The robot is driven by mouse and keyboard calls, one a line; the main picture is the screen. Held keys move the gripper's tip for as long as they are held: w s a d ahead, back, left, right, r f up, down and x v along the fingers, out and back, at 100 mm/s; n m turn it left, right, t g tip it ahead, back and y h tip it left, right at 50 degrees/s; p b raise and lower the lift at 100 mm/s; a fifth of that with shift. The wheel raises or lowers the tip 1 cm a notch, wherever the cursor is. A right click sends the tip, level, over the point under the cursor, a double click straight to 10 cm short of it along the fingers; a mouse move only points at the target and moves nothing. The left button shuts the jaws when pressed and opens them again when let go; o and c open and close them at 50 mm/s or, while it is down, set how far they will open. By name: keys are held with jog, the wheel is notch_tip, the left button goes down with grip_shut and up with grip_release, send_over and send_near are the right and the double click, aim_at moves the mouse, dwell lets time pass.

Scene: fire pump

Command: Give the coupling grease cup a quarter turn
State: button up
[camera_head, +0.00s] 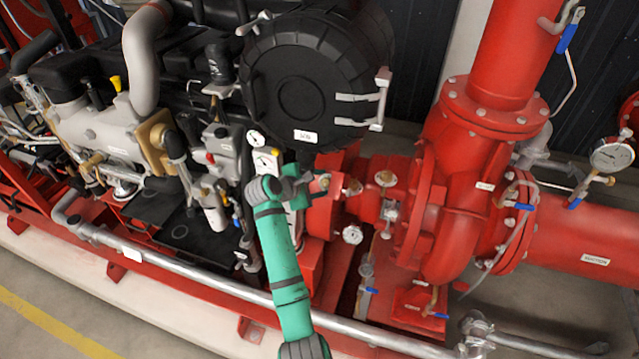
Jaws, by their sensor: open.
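My green arm reaches up from the bottom of the view, and its grey wrist bends right toward the red coupling housing (322,215) between engine and pump. My gripper (312,183) is at the housing's left side, small and partly hidden by the wrist. It is open, and I see nothing held in it. Small brass-coloured fittings show nearby: one (324,181) close to the fingertips, and another (352,187) a little to the right. I cannot tell which is the coupling grease cup, nor whether the gripper touches the near one.
A large black round air cleaner (312,85) hangs just above the wrist. The red pump (445,200) stands right, with a small gauge (352,234) below the fittings. Engine parts crowd the left. A grey pipe (180,258) runs along the front; floor in front is clear.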

jog(key=shift+d, duration=0.6)
jog(key=c, duration=1.1)
jog(key=shift+o, duration=0.2)
jog(key=shift+s+a, duration=0.1)
jog(key=shift+a, duration=0.15)
jog(key=shift+a, duration=0.15)
